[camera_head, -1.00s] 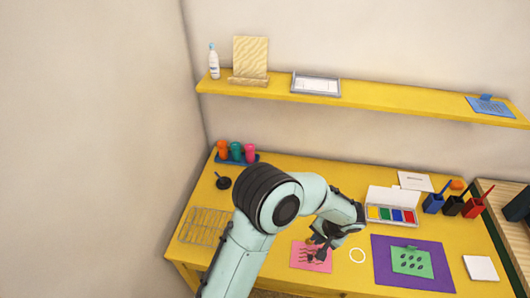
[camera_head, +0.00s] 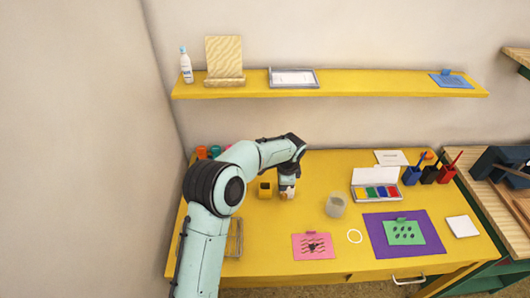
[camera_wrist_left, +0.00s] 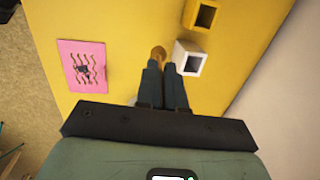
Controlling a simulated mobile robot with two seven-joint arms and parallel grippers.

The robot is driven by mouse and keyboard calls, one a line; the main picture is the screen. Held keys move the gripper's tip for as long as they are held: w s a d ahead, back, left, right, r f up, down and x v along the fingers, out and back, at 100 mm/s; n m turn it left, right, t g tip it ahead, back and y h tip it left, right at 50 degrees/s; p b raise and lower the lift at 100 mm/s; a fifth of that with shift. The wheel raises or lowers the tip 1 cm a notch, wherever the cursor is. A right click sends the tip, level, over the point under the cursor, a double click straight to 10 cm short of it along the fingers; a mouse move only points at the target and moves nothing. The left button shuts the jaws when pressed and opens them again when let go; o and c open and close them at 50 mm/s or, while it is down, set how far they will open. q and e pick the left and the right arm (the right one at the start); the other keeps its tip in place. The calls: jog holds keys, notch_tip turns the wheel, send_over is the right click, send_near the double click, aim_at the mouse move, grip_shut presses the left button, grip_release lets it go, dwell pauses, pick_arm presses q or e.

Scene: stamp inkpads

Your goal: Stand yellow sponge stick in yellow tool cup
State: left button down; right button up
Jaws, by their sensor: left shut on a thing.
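The yellow tool cup (camera_head: 264,190) is a small square cup with a dark opening, standing on the yellow table left of my gripper. It also shows at the top of the left wrist view (camera_wrist_left: 203,15). My left gripper (camera_head: 289,180) points down over the table, with its fingers (camera_wrist_left: 164,70) closed together. The round yellow-orange end of the sponge stick (camera_wrist_left: 158,53) shows at the fingertips; the rest of the stick is hidden. A white square cup (camera_wrist_left: 190,60) stands close beside the fingertips, between them and the yellow cup. My right gripper is not in view.
A translucent jar (camera_head: 335,205) stands right of my gripper. A paint box (camera_head: 376,192) and dark tool cups (camera_head: 429,174) stand at right.

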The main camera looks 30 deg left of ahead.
pick_arm(q)
jog(key=w+a+r+m, duration=0.5)
jog(key=a+m, duration=0.5)
jog(key=m, duration=0.3)
notch_tip(320, 180, down, 11)
jog(key=shift+w+m, duration=0.25)
jog(key=shift+m, duration=0.05)
dwell(0.4)
jog(key=c, duration=1.2)
grip_release()
jog(key=shift+o, duration=0.2)
jog(key=shift+r, duration=0.1)
notch_tip(320, 180, up, 13)
jog(key=s+d, duration=0.1)
jog(key=shift+d, duration=0.2)
